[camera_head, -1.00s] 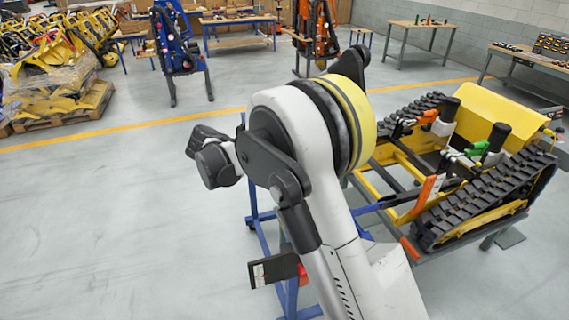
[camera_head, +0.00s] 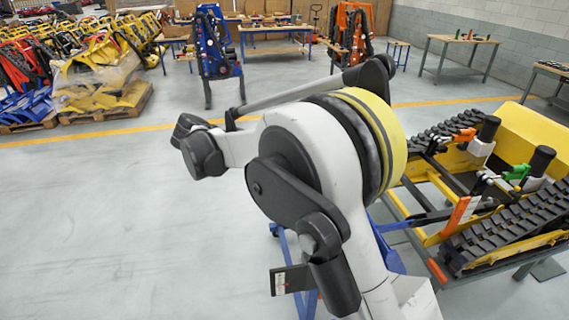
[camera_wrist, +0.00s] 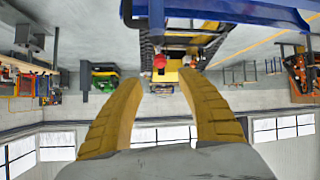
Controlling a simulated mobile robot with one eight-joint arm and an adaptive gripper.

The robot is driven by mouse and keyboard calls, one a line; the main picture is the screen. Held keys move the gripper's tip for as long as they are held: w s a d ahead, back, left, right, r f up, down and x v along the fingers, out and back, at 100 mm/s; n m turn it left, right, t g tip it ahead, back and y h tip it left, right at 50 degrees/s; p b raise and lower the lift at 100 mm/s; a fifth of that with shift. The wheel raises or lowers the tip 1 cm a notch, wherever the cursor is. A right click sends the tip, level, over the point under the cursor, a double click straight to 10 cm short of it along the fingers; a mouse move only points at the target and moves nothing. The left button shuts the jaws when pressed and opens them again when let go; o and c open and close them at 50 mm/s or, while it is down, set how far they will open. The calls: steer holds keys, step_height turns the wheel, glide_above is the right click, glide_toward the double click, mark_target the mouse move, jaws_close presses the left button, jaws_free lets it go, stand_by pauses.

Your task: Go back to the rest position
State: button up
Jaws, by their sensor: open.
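My gripper (camera_wrist: 161,78) shows in the wrist view with its two yellow-brown fingers spread apart and nothing between them. In the head view my white and black arm, with its yellow band, fills the middle, and the gripper itself cannot be made out. A yellow tracked carrier (camera_head: 530,124) with black tracks stands on a low stand at the right, apart from the visible arm links in the picture. The wrist view appears upside down. A tracked machine with red knobs (camera_wrist: 159,62) shows beyond the fingertips there, apart from them.
A blue machine (camera_head: 216,52) and an orange machine (camera_head: 352,38) stand at the back. A workbench (camera_head: 458,39) is by the grey wall. Wrapped yellow parts sit on a pallet (camera_head: 108,113) at the left. The floor (camera_head: 95,230) at left is clear.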

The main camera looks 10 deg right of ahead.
steer(key=shift+d, duration=0.1)
steer(key=s+d+f+n+t+y+b, duration=0.1)
steer(key=s+d+f+n+y+b, duration=0.25)
steer(key=s+b, duration=0.2)
steer(key=s+d+f+n+t+y+b, duration=0.1)
steer(key=s+d+f+n+y+b, duration=0.2)
steer(key=s, duration=0.4)
steer(key=s+f+n+t+y+b, duration=0.3)
steer(key=s+f+n+y+b, duration=0.2)
steer(key=s+f, duration=0.8)
steer(key=s+a+n+b, duration=0.1)
steer(key=s+n+b, duration=0.1)
steer(key=n+b, duration=0.1)
steer(key=shift+s+f+t+b, duration=0.2)
steer(key=shift+s+t+b, duration=0.15)
steer(key=shift+b, duration=0.45)
steer(key=shift+d, duration=0.15)
